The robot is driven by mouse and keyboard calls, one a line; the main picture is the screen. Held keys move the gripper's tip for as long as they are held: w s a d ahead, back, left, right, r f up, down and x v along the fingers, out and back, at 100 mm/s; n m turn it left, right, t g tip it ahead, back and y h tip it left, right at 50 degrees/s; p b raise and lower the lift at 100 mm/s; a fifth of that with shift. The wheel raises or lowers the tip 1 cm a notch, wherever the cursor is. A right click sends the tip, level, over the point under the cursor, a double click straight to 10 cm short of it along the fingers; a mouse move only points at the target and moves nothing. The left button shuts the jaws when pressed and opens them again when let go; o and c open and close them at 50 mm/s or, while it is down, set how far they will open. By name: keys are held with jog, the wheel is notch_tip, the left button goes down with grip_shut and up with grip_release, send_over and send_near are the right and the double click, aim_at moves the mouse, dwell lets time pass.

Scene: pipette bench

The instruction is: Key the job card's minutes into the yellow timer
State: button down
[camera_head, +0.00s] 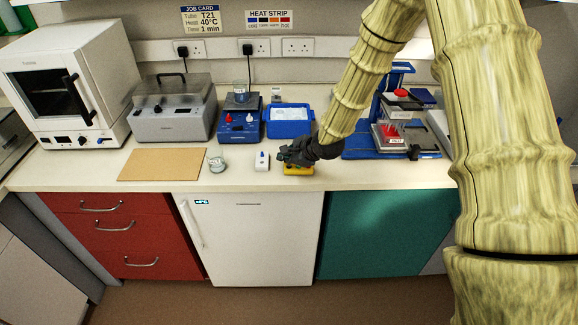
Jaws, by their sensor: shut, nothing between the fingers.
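The yellow timer (299,170) lies near the front edge of the bench. My gripper (286,158) is shut and empty, right over the timer, and hides most of its top. I cannot tell whether the fingertips touch it. Its buttons and display are hidden. The job card (201,20) hangs on the back wall and reads tube T21, heat 40°C, time 1 min.
A small white device (262,161) and a glass jar (217,164) stand left of the timer. A blue tray (289,122) and a blue hotplate (239,126) stand behind. A brown board (163,164) lies at left. A blue-framed stand (392,125) is at right.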

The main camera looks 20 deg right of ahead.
jog(key=shift+f, duration=0.15)
jog(key=shift+f, duration=0.35)
jog(key=shift+f, duration=0.15)
dwell(0.8)
jog(key=shift+r+p, duration=0.4)
jog(key=shift+r, duration=0.25)
notch_tip(320, 180, up, 6)
jog(key=p, duration=0.4)
dwell(0.5)
dwell(0.6)
